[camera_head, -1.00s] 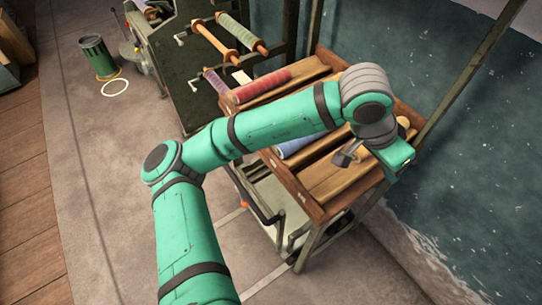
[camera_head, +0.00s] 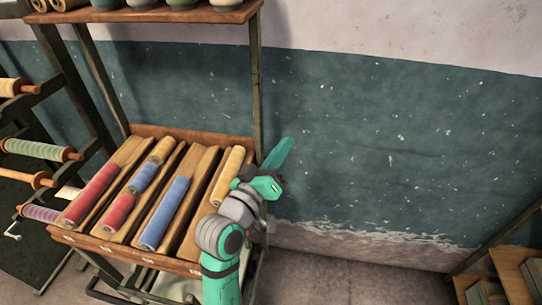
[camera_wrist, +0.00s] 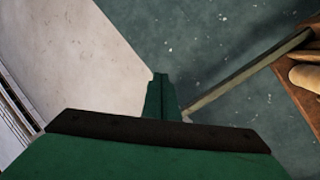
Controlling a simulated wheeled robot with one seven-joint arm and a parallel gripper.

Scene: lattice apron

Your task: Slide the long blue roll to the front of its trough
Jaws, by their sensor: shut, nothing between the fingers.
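The long blue roll (camera_head: 165,213) lies lengthwise in the third trough from the left of a wooden rack (camera_head: 125,258). Its near end is close to the rack's near board; I cannot tell whether they touch. Bare wood shows in the trough behind its far end. My gripper (camera_head: 286,142) is shut and empty, raised beside the right side of the rack, apart from the blue roll, with its fingers toward the teal wall. In the wrist view the shut fingers (camera_wrist: 160,78) point at the wall; the blue roll cannot be made out there.
A red roll (camera_head: 92,194) lies in the leftmost trough, short red, blue and yellow rolls (camera_head: 143,178) in the second, and a yellow roll (camera_head: 228,176) in the rightmost. A post (camera_head: 256,90) and upper shelf (camera_head: 150,15) rise behind. Right of my arm is open floor (camera_head: 340,265).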

